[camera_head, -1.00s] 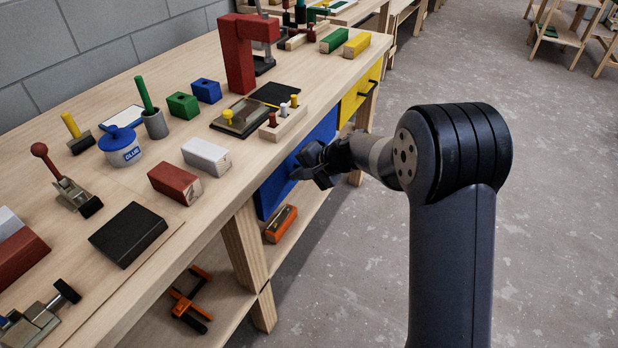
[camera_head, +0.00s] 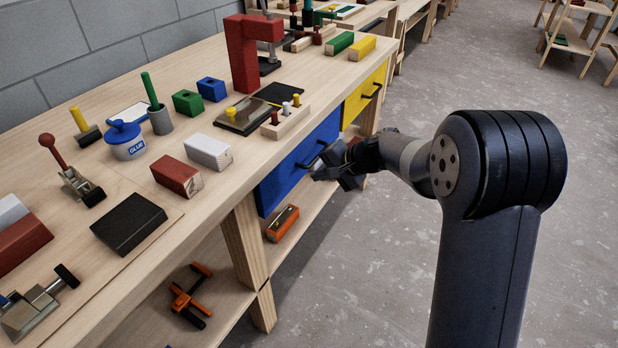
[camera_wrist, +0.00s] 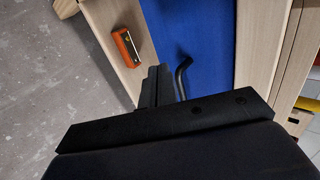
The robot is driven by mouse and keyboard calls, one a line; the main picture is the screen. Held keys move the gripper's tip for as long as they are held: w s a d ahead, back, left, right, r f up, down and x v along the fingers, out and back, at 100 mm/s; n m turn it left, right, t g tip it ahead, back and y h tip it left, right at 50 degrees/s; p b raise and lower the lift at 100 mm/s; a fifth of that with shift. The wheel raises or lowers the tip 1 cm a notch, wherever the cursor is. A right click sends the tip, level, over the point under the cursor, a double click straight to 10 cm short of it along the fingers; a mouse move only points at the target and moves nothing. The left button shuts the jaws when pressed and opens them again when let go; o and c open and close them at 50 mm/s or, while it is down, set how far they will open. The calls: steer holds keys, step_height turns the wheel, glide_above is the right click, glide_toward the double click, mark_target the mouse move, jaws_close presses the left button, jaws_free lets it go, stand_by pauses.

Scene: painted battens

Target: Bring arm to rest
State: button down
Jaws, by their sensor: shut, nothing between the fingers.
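My gripper (camera_head: 338,172) is in front of the bench, beside the blue drawer front (camera_head: 285,178). It is shut and empty. In the wrist view my gripper's fingers (camera_wrist: 152,88) are together, close to the dark drawer handle (camera_wrist: 183,78) on the blue front (camera_wrist: 205,40). In the head view the handle (camera_head: 312,155) shows just left of the gripper. I cannot tell whether they touch. My arm comes in from the right of the head view, over the open floor.
The bench top (camera_head: 225,135) holds a red block (camera_head: 177,176), a white block (camera_head: 208,151), a blue glue pot (camera_head: 124,140) and a red press (camera_head: 243,55). A yellow drawer front (camera_head: 362,95) is farther back. An orange plane (camera_head: 283,222) lies on the lower shelf.

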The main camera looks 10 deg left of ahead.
steer(key=v, duration=0.6)
steer(key=shift+d+r+p, duration=0.2)
steer(key=shift+d+p, duration=0.1)
steer(key=shift+d, duration=0.05)
steer(key=shift+s, duration=0.1)
steer(key=b, duration=0.1)
glide_toward(290, 177)
step_height(290, 177, down, 4)
steer(key=a, duration=0.1)
steer(key=w+a, duration=0.1)
steer(key=a, duration=0.1)
steer(key=shift+w+a+f+p, duration=0.15)
steer(key=shift+w+p, duration=0.1)
steer(key=shift+p, duration=0.15)
steer(key=shift+w+a, duration=0.2)
steer(key=shift+a, duration=0.3)
steer(key=shift+s, duration=0.15)
